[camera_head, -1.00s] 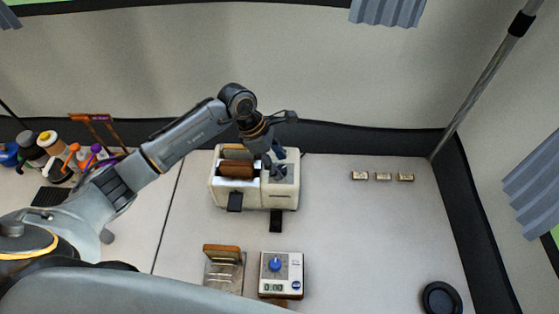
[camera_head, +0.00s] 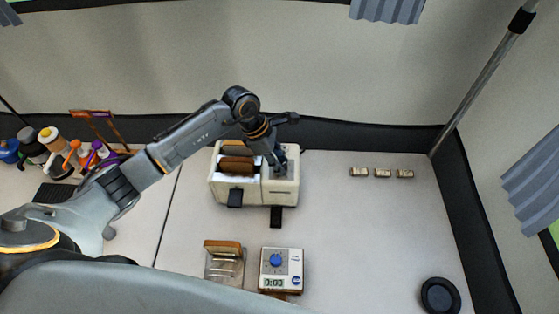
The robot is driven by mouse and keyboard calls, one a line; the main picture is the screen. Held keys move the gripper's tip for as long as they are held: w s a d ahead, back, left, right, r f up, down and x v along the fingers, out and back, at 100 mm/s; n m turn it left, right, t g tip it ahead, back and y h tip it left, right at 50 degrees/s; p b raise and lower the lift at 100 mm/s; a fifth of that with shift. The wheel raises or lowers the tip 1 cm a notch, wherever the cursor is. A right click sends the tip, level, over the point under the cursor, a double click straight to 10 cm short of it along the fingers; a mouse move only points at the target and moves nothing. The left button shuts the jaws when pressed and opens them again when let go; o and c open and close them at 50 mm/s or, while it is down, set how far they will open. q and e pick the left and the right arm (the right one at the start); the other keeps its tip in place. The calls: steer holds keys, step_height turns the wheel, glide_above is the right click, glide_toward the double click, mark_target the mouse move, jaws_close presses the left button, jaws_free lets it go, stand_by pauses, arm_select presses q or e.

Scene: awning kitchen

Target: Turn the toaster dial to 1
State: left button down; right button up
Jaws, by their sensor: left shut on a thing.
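The white toaster (camera_head: 225,195) stands at the middle of the counter with brown bread (camera_head: 237,165) in its slots. My left arm reaches in from the left, and my left gripper (camera_head: 279,163) points down onto the right part of the toaster's top. It is shut on the toaster dial, which the fingers hide, so its setting cannot be read. The right gripper is not in view.
A white kitchen timer (camera_head: 293,262) with a blue knob and a glass box (camera_head: 224,267) with a wooden lid stand in front. Bottles (camera_head: 48,138) crowd the left. Small blocks (camera_head: 382,173) and a black round dish (camera_head: 440,296) lie right; the counter between is clear.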

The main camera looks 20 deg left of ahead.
arm_select(q)
steer(key=shift+f+n+b, duration=0.1)
steer(key=shift+n+b, duration=0.25)
steer(key=shift+n, duration=0.35)
steer(key=n+t+b, duration=0.1)
steer(key=n, duration=0.3)
steer(key=shift+s+d+t+y+b, duration=0.1)
steer(key=shift+t+y+b, duration=0.25)
steer(key=shift+t+y, duration=0.05)
steer(key=n+t+y+b, duration=0.1)
steer(key=n, duration=0.2)
steer(key=shift+b, duration=0.3)
steer(key=shift+s+d+n, duration=0.1)
steer(key=shift+n, duration=0.5)
steer(key=shift+y, duration=0.3)
